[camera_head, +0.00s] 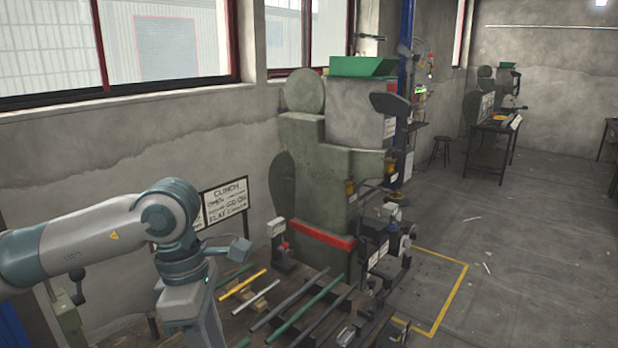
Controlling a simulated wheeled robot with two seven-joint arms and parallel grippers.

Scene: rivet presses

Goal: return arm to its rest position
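My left arm comes in from the left, grey with teal joints. It bends at the elbow and its far part runs down out of the bottom edge, over the near left end of the workbench. Its gripper is not in view, so its fingers cannot be seen. My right arm and gripper are not in view. No object is visible in a gripper.
The workbench holds yellow (242,284), green (304,311) and dark rods. A small clamp device (280,245) and sign (226,203) stand behind them. A large green rivet press (318,175) rises behind the bench. Open floor (505,265) lies to the right.

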